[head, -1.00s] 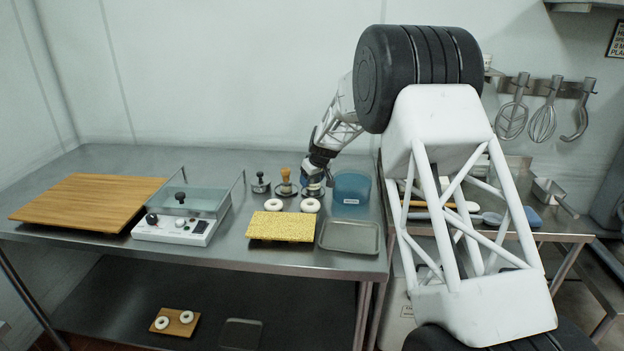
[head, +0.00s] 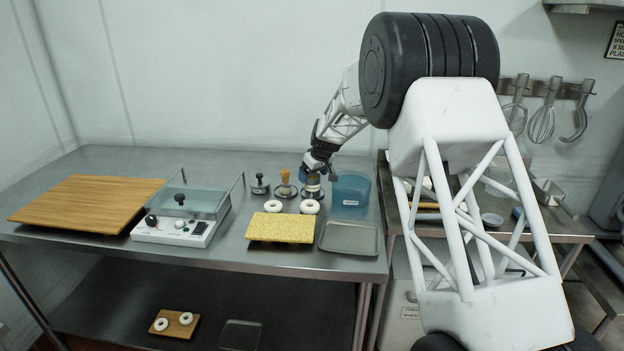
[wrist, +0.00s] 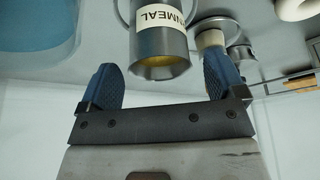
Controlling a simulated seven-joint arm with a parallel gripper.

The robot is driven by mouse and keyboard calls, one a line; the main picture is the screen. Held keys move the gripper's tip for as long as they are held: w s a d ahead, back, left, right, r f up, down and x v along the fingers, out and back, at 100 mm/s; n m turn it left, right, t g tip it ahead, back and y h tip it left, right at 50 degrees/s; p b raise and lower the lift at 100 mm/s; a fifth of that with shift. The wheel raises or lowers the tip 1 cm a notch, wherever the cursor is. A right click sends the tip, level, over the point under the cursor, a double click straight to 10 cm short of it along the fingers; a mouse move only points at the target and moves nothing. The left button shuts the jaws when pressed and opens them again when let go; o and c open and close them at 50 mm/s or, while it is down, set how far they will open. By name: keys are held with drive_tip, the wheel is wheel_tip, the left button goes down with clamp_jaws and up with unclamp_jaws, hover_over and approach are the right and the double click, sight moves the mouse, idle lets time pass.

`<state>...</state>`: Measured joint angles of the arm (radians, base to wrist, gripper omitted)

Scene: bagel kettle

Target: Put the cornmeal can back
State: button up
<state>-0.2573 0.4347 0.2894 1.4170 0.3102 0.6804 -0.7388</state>
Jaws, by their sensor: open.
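The cornmeal can (wrist: 160,45) is a grey cylinder with a white label, upright, with yellow showing in its open top. In the head view the can (head: 312,188) stands on a round metal base on the steel table, just left of the blue tub. My gripper (head: 316,170) is just above it at its top. In the wrist view my gripper (wrist: 160,72) is open, one blue finger on each side of the can's top end, with gaps visible.
The blue tub (head: 351,190) stands close on the right. A wooden-handled tool (head: 285,184) and a black-knobbed tool (head: 260,184) stand left. Two white rings lie in front, behind a yellow board (head: 281,229) and a grey tray (head: 349,238).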

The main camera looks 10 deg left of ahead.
drive_tip(key=v, duration=0.8)
drive_tip(key=shift+r, duration=0.35)
drive_tip(key=shift+s+d, duration=0.1)
idle(0.3)
drive_tip(key=s+d+r+m+h, duration=0.1)
drive_tip(key=s+d+r, duration=0.4)
drive_tip(key=s, duration=0.5)
drive_tip(key=s+d+r+m, duration=0.2)
drive_tip(key=s+d+r, duration=0.3)
drive_tip(key=s, duration=0.5)
drive_tip(key=s+d+r+m+h, duration=0.1)
drive_tip(key=s+d+r, duration=0.2)
drive_tip(key=s+d, duration=0.55)
drive_tip(key=s+d+f+m, duration=0.1)
drive_tip(key=s+d+f, duration=0.1)
drive_tip(key=s, duration=1)
drive_tip(key=s+d+f+m+h, duration=0.1)
drive_tip(key=s+d+f+m, duration=0.1)
drive_tip(key=s, duration=1)
drive_tip(key=s+d+f+m, duration=0.2)
drive_tip(key=s+d, duration=0.2)
drive_tip(key=s, duration=0.8)
drive_tip(key=shift+s+d+f+g, duration=0.2)
drive_tip(key=shift+s+d+g, duration=0.1)
drive_tip(key=shift+s, duration=0.05)
